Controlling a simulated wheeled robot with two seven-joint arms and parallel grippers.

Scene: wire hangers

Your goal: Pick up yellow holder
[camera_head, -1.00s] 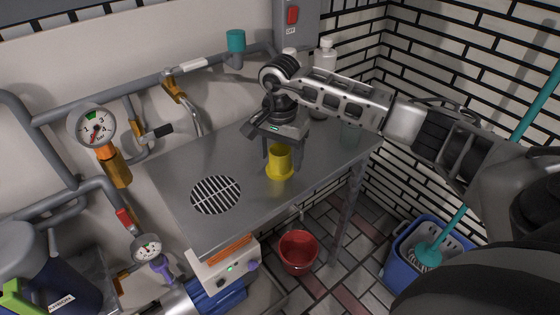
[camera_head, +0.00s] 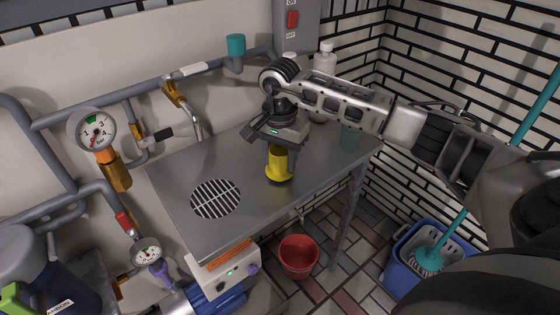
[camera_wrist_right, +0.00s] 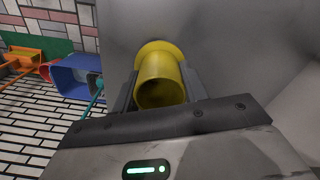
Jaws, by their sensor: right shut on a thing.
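The yellow holder (camera_head: 278,166) is a short hollow cylinder with a wide flange at its base, upright at the middle of the metal table (camera_head: 240,215). It also shows in the right wrist view (camera_wrist_right: 162,82), between the two fingers. My right gripper (camera_head: 279,153) comes from above and is shut on the holder's upper part. A dark shadow shows under the flange; I cannot tell for sure whether it is clear of the tabletop. My left gripper is not in view.
A round grate (camera_head: 215,199) lies in the table's left part. A red bucket (camera_head: 298,257) and a blue bin (camera_head: 405,262) are on the floor. Pipes run along the wall.

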